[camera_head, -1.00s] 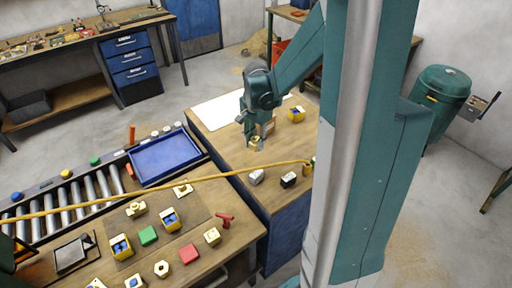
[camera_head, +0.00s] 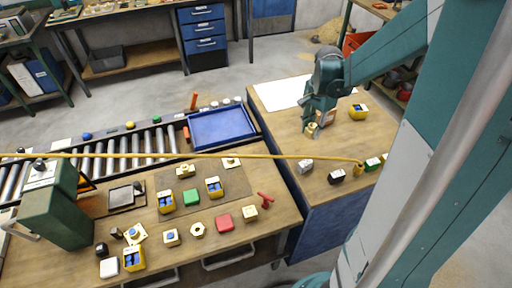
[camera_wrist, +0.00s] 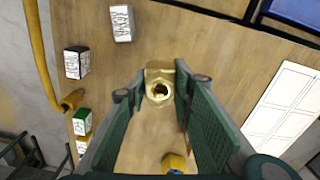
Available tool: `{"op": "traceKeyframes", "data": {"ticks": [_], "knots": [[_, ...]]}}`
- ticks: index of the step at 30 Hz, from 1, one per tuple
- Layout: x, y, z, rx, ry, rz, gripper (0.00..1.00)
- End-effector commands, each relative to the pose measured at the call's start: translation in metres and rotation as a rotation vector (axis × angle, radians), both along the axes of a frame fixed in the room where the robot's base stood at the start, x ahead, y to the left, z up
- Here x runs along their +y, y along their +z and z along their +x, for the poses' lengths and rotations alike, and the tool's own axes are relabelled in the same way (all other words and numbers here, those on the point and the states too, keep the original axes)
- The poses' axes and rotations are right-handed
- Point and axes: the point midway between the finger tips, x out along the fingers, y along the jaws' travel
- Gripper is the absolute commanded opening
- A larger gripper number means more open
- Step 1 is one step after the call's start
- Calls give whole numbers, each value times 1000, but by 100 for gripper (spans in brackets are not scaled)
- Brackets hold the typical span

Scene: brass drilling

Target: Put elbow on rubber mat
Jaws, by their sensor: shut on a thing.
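My gripper (camera_head: 312,124) is over the right-hand wooden table in the head view, shut on a brass elbow (camera_head: 311,130). In the wrist view the elbow (camera_wrist: 159,72) sits between the fingertips of my gripper (camera_wrist: 160,90), with its round opening facing the camera. Whether it clears the table top is hard to tell. The rubber mat (camera_head: 238,182), dark brown, lies on the front-left bench, left of my gripper.
A yellow hose (camera_head: 270,156) crosses between my gripper and the front of the benches. A blue tray (camera_head: 222,128) stands by the roller conveyor. Grey (camera_head: 305,166) and black (camera_head: 336,177) blocks, a yellow part (camera_head: 358,112) and a white sheet (camera_head: 280,92) are on the right table.

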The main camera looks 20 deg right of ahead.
Motion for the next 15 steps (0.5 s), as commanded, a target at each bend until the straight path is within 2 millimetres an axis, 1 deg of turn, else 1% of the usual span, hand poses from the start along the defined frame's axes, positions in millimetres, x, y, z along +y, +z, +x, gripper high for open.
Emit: {"op": "traceKeyframes", "data": {"ticks": [8,11,15], "knots": [[4,0,3,0,11,0,2],[10,-1,8,0,28,0,2],[24,-3,18,0,70,0,2]]}}
